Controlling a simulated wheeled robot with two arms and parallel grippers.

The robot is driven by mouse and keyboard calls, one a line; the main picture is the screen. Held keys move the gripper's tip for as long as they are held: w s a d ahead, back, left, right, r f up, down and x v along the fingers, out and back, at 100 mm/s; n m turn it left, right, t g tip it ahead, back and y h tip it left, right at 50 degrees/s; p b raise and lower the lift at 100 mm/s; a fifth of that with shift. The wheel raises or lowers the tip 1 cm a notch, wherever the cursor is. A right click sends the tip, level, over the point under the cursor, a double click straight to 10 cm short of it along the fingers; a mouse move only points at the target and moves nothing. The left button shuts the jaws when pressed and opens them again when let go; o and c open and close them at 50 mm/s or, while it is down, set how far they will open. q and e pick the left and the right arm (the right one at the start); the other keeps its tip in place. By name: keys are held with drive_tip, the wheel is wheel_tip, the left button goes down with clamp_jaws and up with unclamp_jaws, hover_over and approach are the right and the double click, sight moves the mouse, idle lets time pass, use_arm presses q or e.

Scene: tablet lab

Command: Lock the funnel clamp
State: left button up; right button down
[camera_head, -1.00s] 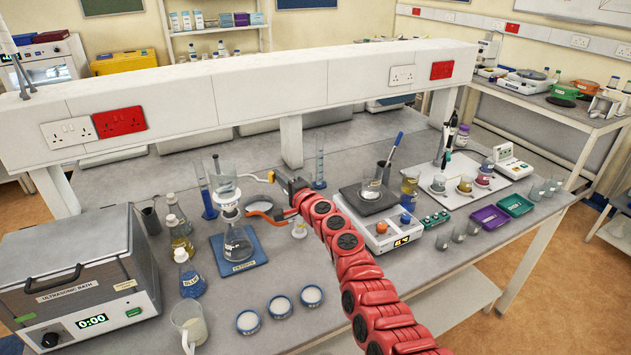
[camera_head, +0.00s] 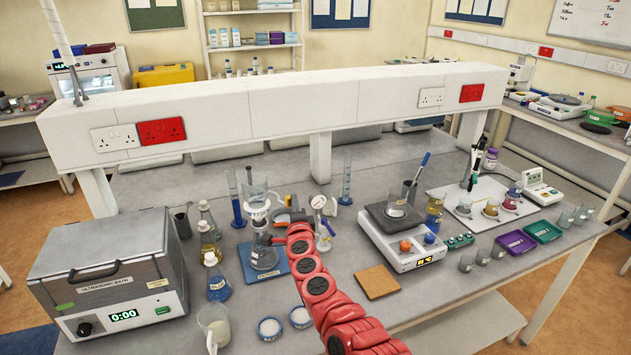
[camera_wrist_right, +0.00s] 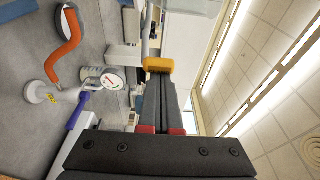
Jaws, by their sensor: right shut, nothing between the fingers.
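The glass filter funnel (camera_head: 255,186) stands upright above a conical flask (camera_head: 265,258) on a blue mat (camera_head: 282,281), left of centre in the head view. A pale collar (camera_head: 258,212) joins them; I cannot tell there whether the clamp is locked. My left gripper is out of view.
A hand pump with a gauge (camera_head: 318,203) and orange hose stands right of the flask. Bottles and a blue-liquid flask (camera_head: 217,284) stand left, beside the ultrasonic bath (camera_head: 110,275). A balance (camera_head: 400,240) and brown pad (camera_head: 377,281) are right of my arm.

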drive_tip(key=shift+s+a+r+m+h+p, duration=0.15)
drive_tip(key=shift+s+a+m+h+p, duration=0.25)
drive_tip(key=shift+s+a+h, duration=0.35)
drive_tip(key=s+a+h, duration=0.1)
drive_tip(key=s+a+m+h, duration=0.1)
drive_tip(key=a, duration=0.1)
drive_tip(key=shift+s+a+f+m, duration=0.15)
drive_tip(key=shift+s+f+m, duration=0.05)
drive_tip(key=shift+s+m, duration=0.15)
drive_tip(key=shift+a, duration=0.15)
drive_tip(key=w+d+p, duration=0.2)
drive_tip(key=d, duration=0.2)
drive_tip(key=s+a+b, duration=0.1)
drive_tip(key=s+b, duration=0.1)
drive_tip(key=s, duration=0.7)
drive_tip(key=shift+s+a+h+b, duration=0.2)
drive_tip(key=shift+s+h+b, duration=0.1)
drive_tip(key=shift+s+h, duration=0.1)
